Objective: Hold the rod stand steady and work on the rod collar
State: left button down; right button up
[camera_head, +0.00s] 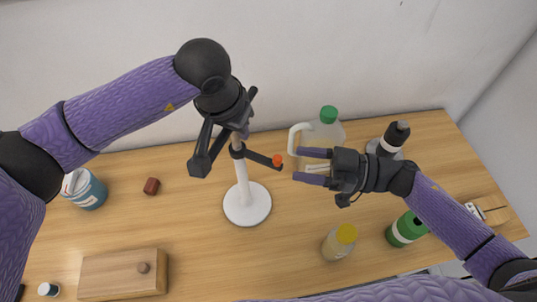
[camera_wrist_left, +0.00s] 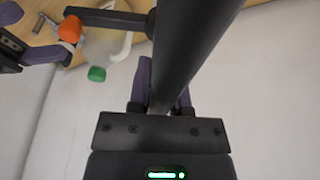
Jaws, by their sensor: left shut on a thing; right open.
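The rod stand has a round white base (camera_head: 247,212) on the table and an upright pale rod (camera_head: 242,180). The dark rod collar (camera_head: 237,150) sits around the rod, with a black arm reaching right to an orange knob (camera_head: 277,160); the knob also shows in the left wrist view (camera_wrist_left: 70,28). My left gripper (camera_head: 241,128) is shut on the rod above the collar; in the left wrist view the rod (camera_wrist_left: 190,45) looks dark between its fingers. My right gripper (camera_head: 303,166) is open just right of the knob, apart from it. A pale piece shows between its fingers.
A jug with a green cap (camera_head: 328,115) stands behind my right gripper. A wooden box (camera_head: 110,275), brown block (camera_head: 151,186) and blue can (camera_head: 88,190) are left.

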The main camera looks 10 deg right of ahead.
aim_at(269, 162)
jog(key=x, duration=0.7)
grip_shut()
dwell(1.1)
